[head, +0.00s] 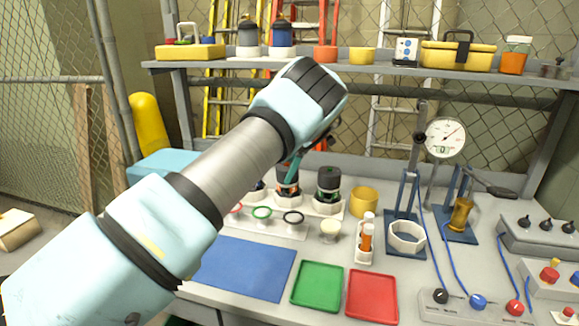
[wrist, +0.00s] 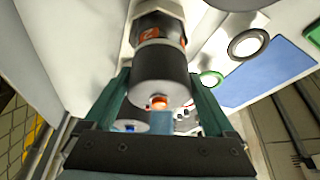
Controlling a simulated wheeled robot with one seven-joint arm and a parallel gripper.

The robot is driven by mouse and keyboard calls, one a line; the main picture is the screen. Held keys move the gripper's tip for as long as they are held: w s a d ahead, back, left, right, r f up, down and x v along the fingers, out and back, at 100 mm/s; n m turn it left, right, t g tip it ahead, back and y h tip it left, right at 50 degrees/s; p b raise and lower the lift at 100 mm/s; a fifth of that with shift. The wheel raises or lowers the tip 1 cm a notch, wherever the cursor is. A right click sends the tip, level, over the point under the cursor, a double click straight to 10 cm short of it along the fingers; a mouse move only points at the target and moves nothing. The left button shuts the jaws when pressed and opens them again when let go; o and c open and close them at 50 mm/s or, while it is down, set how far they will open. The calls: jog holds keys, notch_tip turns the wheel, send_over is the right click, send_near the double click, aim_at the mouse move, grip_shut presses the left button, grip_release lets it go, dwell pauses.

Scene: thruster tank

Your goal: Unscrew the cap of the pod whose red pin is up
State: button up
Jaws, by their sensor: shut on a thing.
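In the wrist view, the pod (wrist: 158,27) has a dark body with an orange label and a dark grey cap (wrist: 155,71). An orange-red pin (wrist: 158,102) shows at the middle of the cap's end. My gripper (wrist: 160,80) has its green fingers on both sides of this cap and is shut on it. In the head view, my gripper (head: 293,166) reaches down to this pod (head: 287,186), partly hidden by my arm. A second dark pod (head: 328,184) with a green band stands upright just right of it. Another pod is mostly hidden at left.
Coloured rings (head: 262,212) lie on a pale strip in front of the pods. A blue mat (head: 245,268), a green tray (head: 318,286) and a red tray (head: 372,296) lie nearer. A yellow cup (head: 364,202) and a press stand (head: 405,232) are right. A loaded shelf (head: 380,70) runs above.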

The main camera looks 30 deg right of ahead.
jog(key=shift+s+a+f+n+g, duration=0.1)
jog(key=shift+f+n+g, duration=0.1)
jog(key=shift+n, duration=0.25)
jog(key=shift+a+f+n+g, duration=0.1)
jog(key=shift+n+g, duration=0.1)
jog(key=shift+n, duration=0.25)
jog(key=shift+s+n+p, duration=0.1)
jog(key=shift+n+p, duration=0.2)
jog(key=o, duration=0.9)
jog(key=shift+d, duration=0.1)
jog(key=shift+o, duration=0.2)
